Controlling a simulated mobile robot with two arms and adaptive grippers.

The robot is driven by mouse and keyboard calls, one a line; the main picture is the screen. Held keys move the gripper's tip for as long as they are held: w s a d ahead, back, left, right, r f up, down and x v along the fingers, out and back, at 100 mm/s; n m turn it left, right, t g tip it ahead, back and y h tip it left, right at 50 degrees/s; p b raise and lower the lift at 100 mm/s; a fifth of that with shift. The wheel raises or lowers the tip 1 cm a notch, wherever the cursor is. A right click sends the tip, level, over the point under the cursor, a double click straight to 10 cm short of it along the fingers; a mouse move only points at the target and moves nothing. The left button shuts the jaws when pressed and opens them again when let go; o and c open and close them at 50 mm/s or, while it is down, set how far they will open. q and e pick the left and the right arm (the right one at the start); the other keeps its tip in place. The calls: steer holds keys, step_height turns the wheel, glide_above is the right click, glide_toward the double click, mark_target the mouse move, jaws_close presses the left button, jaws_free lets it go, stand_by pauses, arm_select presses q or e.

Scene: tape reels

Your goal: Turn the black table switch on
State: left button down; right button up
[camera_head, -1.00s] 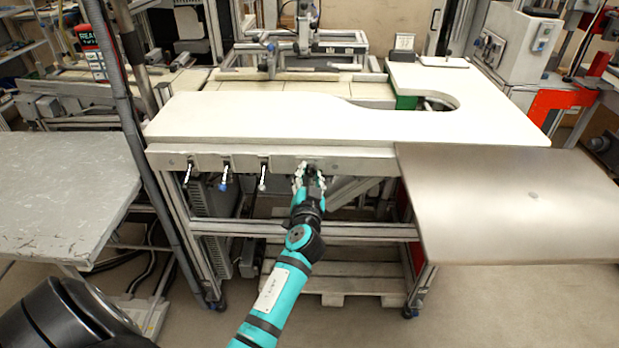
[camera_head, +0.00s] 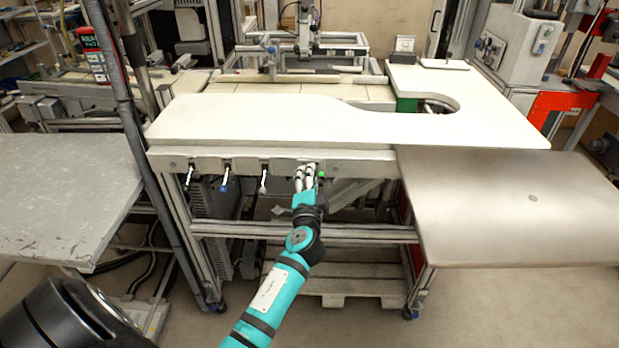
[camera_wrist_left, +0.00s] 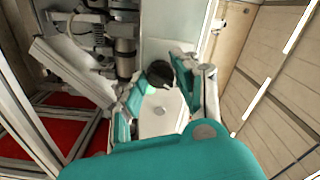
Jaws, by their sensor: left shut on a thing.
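The black switch (camera_wrist_left: 160,73) shows in the left wrist view as a dark round knob between my fingertips. In the head view it sits under the front edge of the white table (camera_head: 250,115) and is mostly hidden by my fingers. My left gripper (camera_head: 306,176) reaches up to it from below and is shut on it. The gripper's two fingers (camera_wrist_left: 162,85) stand on either side of the knob in the wrist view. A small green spot (camera_head: 321,175) shows just right of the fingers in the head view. My right gripper is not in view.
Several small fittings, one of them blue-tipped (camera_head: 225,183), hang along the same front rail to the left. A metal side plate (camera_head: 510,210) sticks out at the right, and a grey table (camera_head: 60,195) stands at the left. Floor in front is clear.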

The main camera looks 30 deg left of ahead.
arm_select(q)
steer(key=shift+r+m, duration=0.1)
steer(key=shift+m, duration=0.2)
stand_by(0.4)
steer(key=c, duration=1)
jaws_free()
steer(key=shift+w, duration=0.1)
steer(key=v, duration=1.2)
